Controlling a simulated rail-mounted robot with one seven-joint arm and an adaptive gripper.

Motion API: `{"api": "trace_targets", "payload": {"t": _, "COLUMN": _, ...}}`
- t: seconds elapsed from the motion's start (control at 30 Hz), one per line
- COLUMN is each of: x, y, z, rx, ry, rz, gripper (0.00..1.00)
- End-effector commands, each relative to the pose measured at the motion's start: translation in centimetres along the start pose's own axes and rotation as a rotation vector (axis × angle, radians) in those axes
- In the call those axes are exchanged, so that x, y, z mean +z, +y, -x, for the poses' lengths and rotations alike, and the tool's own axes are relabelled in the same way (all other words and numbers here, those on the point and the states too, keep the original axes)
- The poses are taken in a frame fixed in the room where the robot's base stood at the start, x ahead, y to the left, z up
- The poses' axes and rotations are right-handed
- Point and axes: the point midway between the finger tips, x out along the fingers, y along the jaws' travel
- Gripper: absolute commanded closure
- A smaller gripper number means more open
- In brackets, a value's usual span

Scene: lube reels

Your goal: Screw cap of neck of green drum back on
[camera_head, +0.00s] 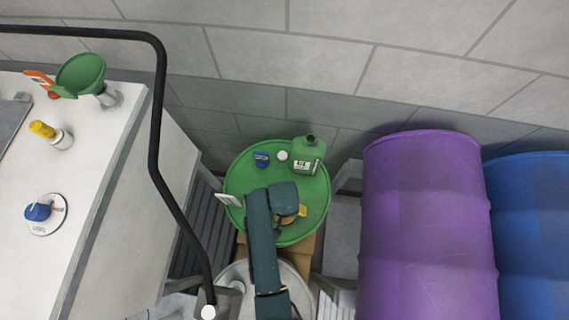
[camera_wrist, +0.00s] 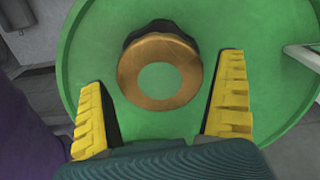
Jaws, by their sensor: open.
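The green drum (camera_head: 240,178) stands upright below, its round top facing up; it also fills much of the wrist view (camera_wrist: 85,45). A brass-coloured ring (camera_wrist: 130,75) with a green centre and a dark, lobed part behind it stands over the drum top. I cannot tell whether it is the neck or its cap. My gripper (camera_wrist: 162,78) is open, its two yellow fingers on either side below the ring, with gaps to it. In the head view my gripper (camera_head: 291,214) is over the right front of the drum top and my arm hides part of it.
On the drum top are a blue cap (camera_head: 261,159), a small white round thing (camera_head: 282,155) and a green jug (camera_head: 308,156). A purple drum (camera_head: 428,230) and a blue drum (camera_head: 535,230) lie right. A black pipe (camera_head: 158,130) and a white cabinet (camera_head: 125,230) are left.

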Motion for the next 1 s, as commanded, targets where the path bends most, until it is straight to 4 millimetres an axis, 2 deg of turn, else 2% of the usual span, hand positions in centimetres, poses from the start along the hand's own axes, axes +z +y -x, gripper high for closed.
{"api": "trace_targets", "payload": {"t": 0.3, "x": 0.0, "y": 0.0, "z": -0.41, "rx": 0.0, "ry": 0.0, "rz": 0.0, "gripper": 0.02}}
{"api": "trace_targets", "payload": {"t": 0.6, "x": 0.01, "y": 0.0, "z": -0.39, "rx": 0.0, "ry": 0.0, "rz": 0.0, "gripper": 0.59}}
{"api": "trace_targets", "payload": {"t": 0.73, "x": 0.0, "y": 0.01, "z": -0.11, "rx": 0.0, "ry": 0.0, "rz": -0.067, "gripper": 0.59}}
{"api": "trace_targets", "payload": {"t": 0.9, "x": 0.02, "y": 0.03, "z": -0.04, "rx": 0.001, "ry": -0.001, "rz": -0.351, "gripper": 0.59}}
{"api": "trace_targets", "payload": {"t": 1.0, "x": 0.03, "y": 0.03, "z": -0.26, "rx": 0.001, "ry": -0.001, "rz": -0.441, "gripper": 0.59}}
